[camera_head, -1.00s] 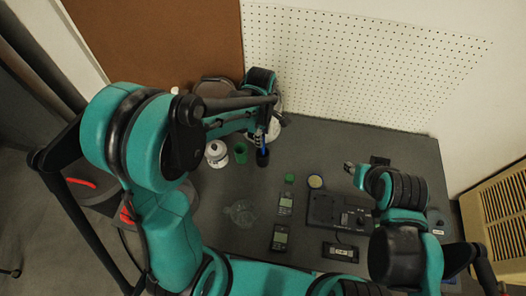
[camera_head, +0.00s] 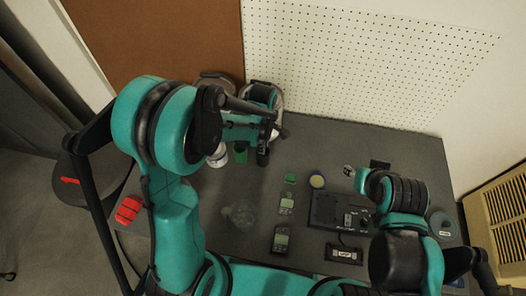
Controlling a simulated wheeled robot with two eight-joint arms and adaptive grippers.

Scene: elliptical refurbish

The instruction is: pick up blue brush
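The blue brush cannot be made out now; my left arm and gripper cover the place above the small black cup (camera_head: 262,157). My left gripper (camera_head: 276,132) is directly above or beside that cup, at the back left of the table. Its fingers are small and dark here, and I cannot tell whether they are open, shut or touching the brush. My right gripper (camera_head: 350,172) is at the right, beyond the black device, away from the cup. Its finger opening is too small to judge.
A green cup (camera_head: 241,153) and a white jar (camera_head: 218,158) stand left of the black cup. A clear object (camera_head: 240,214), handheld meters (camera_head: 281,239) and a black device (camera_head: 338,212) lie nearer. A white pegboard (camera_head: 360,70) rises behind the table (camera_head: 330,135).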

